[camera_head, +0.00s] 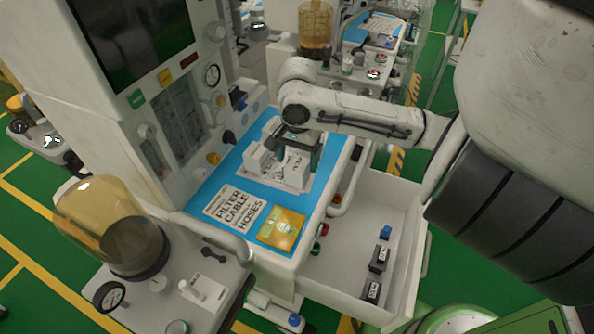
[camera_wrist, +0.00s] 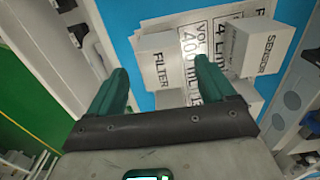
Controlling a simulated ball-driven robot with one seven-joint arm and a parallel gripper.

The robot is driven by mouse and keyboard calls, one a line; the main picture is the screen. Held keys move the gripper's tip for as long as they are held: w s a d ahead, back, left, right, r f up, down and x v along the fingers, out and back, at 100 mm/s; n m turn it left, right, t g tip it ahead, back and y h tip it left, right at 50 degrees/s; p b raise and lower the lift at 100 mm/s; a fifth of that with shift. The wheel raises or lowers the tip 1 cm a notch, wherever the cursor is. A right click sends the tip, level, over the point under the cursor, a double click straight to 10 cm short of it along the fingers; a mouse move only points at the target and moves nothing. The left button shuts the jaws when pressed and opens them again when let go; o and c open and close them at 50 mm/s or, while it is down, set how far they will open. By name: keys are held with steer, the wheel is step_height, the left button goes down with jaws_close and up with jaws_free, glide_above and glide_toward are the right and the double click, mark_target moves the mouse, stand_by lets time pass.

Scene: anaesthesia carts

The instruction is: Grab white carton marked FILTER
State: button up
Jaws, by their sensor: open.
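The white carton marked FILTER (camera_wrist: 157,68) shows in the wrist view, between the two green fingers of my gripper (camera_wrist: 161,66). My gripper is open and empty, with no grip on the carton. In the head view my gripper (camera_head: 298,150) points down over the white cartons on the blue cart top (camera_head: 207,188), and hides part of them. I cannot tell there which carton is FILTER.
A white carton marked SENSOR (camera_wrist: 258,44) stands right of FILTER. A printed sheet (camera_wrist: 229,30) lies by them. A label sheet (camera_head: 233,208) and a yellow packet (camera_head: 282,228) lie nearer on the cart top. An open drawer (camera_head: 345,238) juts out below. A monitor (camera_head: 133,40) rises behind.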

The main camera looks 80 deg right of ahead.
mark_target(298, 164)
step_height(298, 164, down, 4)
steer(key=shift+d+f, duration=0.15)
steer(key=c, duration=1.1)
